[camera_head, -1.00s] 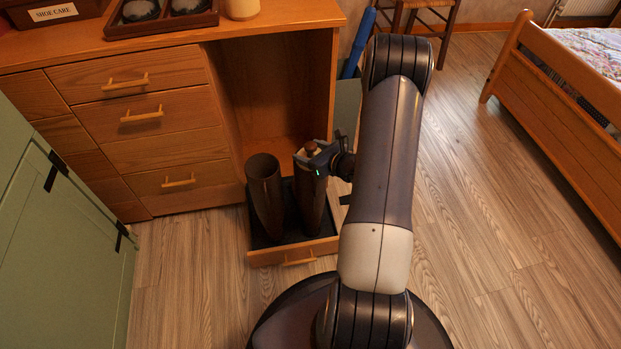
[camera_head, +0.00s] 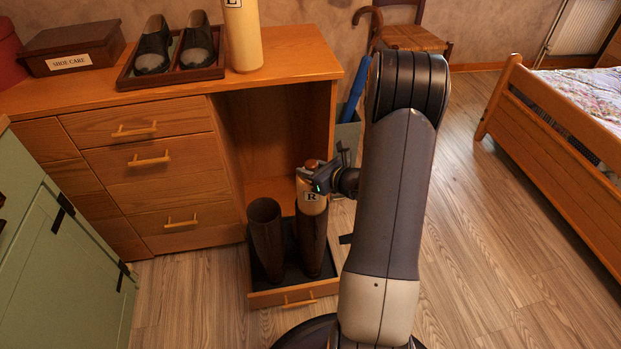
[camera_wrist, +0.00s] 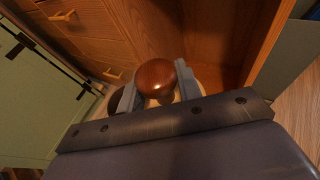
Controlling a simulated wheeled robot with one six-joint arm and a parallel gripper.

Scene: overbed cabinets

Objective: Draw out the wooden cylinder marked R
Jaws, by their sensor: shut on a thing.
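The wooden cylinder marked R (camera_head: 312,207) is pale, with a black R on a white label. Its upper part stands upright above the top of the right-hand dark boot (camera_head: 312,248); its lower part is hidden inside. My gripper (camera_head: 311,174) is shut on the cylinder's top, at its round reddish-brown knob. In the wrist view the glossy knob (camera_wrist: 156,76) sits between the two grey fingers (camera_wrist: 160,88). The left-hand boot (camera_head: 266,238) stands beside it with its top open. Both boots stand in a pulled-out, dark-lined tray drawer (camera_head: 285,296).
A matching cylinder marked L (camera_head: 243,40) stands on the desk top (camera_head: 285,62), beside a shoe tray (camera_head: 172,78) and a shoe care box (camera_head: 70,50). The desk's side panel is close behind my gripper. A green cabinet (camera_head: 60,265) is at left.

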